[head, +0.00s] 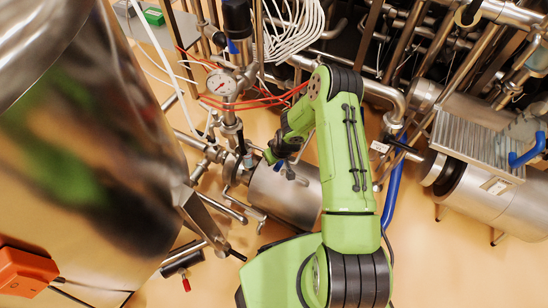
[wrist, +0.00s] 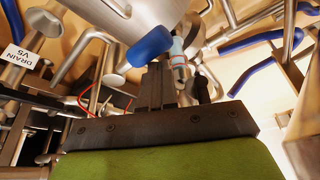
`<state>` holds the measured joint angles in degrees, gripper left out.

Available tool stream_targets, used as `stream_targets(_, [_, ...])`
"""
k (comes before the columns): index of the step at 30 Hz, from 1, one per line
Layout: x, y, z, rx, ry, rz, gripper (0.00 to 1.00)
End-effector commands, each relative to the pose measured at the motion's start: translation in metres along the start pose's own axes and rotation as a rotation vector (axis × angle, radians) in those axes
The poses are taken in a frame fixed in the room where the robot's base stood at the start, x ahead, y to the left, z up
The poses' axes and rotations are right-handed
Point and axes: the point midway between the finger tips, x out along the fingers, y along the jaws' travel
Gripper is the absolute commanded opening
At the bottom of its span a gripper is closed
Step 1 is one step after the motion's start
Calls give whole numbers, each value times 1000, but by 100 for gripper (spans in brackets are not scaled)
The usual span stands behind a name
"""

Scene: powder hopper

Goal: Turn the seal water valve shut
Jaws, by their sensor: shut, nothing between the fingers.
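No label reading seal water shows, so I cannot tell which valve is the seal water valve. In the wrist view my gripper (wrist: 157,78) has its dark fingers together with nothing between them. A blue handle (wrist: 150,45) is just beyond the fingertips, slanting up to the right; I cannot tell whether they touch. Another blue lever (wrist: 262,40) is at the upper right, apart from the fingers. In the head view my gripper (head: 285,165) is at the pipework beside a steel cylinder (head: 288,195), and my arm hides part of that area.
A tag reading DRAIN V5 (wrist: 20,56) hangs at the left of the wrist view. A large steel vessel (head: 80,150) fills the left of the head view. A dial gauge (head: 221,84) and red cables (head: 262,100) are near my wrist. Open floor (head: 460,265) lies at lower right.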

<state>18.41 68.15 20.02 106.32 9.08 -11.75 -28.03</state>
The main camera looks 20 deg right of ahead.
Motion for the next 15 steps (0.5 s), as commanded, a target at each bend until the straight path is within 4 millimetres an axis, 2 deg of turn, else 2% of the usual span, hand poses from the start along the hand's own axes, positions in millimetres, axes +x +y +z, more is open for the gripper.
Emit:
stream_targets(4, [-2, 1, 4, 0, -11, 2, 0])
stream_targets(7, [-17, 2, 3, -1, -11, 3, 0])
stream_targets(15, [-94, 1, -1, -1, -4, 4, 0])
